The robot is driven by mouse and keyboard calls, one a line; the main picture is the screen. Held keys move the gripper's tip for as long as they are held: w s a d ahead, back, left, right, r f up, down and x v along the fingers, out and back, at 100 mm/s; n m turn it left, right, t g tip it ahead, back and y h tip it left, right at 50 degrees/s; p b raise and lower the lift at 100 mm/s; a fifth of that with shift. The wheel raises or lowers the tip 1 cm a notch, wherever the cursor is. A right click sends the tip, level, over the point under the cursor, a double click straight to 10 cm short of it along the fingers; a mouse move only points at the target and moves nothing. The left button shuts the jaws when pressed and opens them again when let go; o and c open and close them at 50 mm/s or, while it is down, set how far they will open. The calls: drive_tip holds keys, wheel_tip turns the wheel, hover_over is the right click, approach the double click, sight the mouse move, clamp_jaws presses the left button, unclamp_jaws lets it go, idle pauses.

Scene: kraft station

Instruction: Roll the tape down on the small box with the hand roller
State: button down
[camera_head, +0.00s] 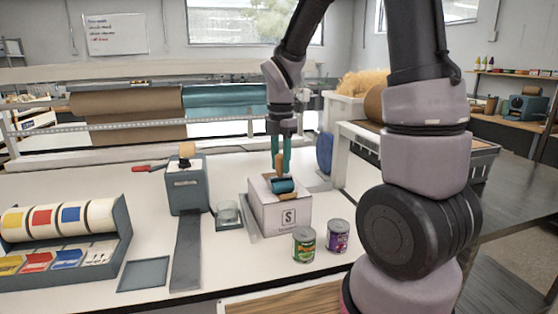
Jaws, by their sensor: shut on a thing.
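My gripper (280,153) points straight down with its teal fingers shut on the upright wooden handle of the hand roller (284,185). The roller's teal cylinder is at the top of the small box (286,218); it looks to be touching the top face, but I cannot be sure of contact. The small box is pale, with a square S label on its front. It stands on the white worktable. A tan strip that may be the tape (289,198) shows at the top, just below the cylinder; the rest of it is hidden or too small to tell.
Two cans, one green (304,245) and one purple (338,236), stand close at the box's front right. A grey dispenser (187,185) and a small glass dish (228,213) are to the left. A rack of coloured tape rolls (60,240) fills the far left.

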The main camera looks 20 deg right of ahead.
drive_tip(key=shift+s+d+r, duration=0.1)
drive_tip(key=shift+s, duration=1.05)
drive_tip(key=shift+s, duration=0.1)
drive_tip(key=shift+s+f, duration=0.2)
drive_tip(key=shift+s, duration=0.75)
drive_tip(key=shift+r, duration=0.1)
wheel_tip(320, 180, up, 6)
drive_tip(key=shift+f, duration=0.1)
